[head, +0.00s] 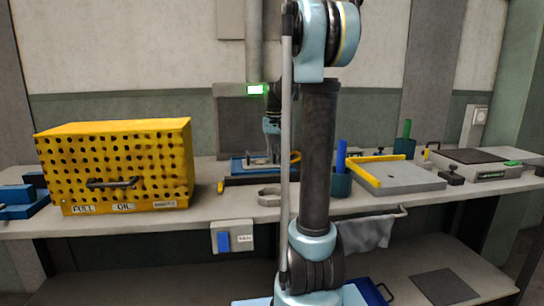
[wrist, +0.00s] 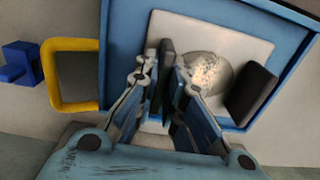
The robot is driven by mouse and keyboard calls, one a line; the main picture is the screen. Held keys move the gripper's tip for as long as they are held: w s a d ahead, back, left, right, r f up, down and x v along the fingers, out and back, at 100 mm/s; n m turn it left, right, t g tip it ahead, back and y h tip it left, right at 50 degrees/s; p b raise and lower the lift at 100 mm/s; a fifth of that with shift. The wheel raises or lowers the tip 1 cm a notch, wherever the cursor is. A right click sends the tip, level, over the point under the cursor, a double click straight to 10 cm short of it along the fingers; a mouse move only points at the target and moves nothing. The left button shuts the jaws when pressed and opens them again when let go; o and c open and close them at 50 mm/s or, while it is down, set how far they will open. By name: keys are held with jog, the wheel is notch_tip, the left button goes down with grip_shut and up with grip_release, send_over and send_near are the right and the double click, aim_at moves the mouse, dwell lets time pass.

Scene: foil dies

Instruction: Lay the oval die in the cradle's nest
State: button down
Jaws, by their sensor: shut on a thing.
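My gripper (wrist: 165,80) is shut on a dark, narrow upright piece (wrist: 166,62) in the wrist view. I cannot tell from its edge whether this piece is the oval die or part of it. A silvery rounded piece (wrist: 210,70) lies just right of the fingers, partly hidden by the right one. It is on a pale plate (wrist: 235,40) within a blue tray (wrist: 122,30). In the head view my gripper (head: 272,157) hangs low over the blue tray (head: 237,165), and its fingertips are too small to read. I cannot make out the cradle's nest for certain.
A dark block (wrist: 252,95) stands right of the silvery piece. A yellow loop (wrist: 50,75) stands left of the tray. A yellow perforated box (head: 115,165) fills the bench's left. A grey ring-like piece (head: 268,197) lies in front, and a grey board (head: 400,178) lies right.

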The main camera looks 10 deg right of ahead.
jog(key=c, duration=1.7)
grip_release()
jog(key=shift+r, duration=0.1)
notch_tip(320, 180, up, 12)
jog(key=shift+d+f, duration=0.1)
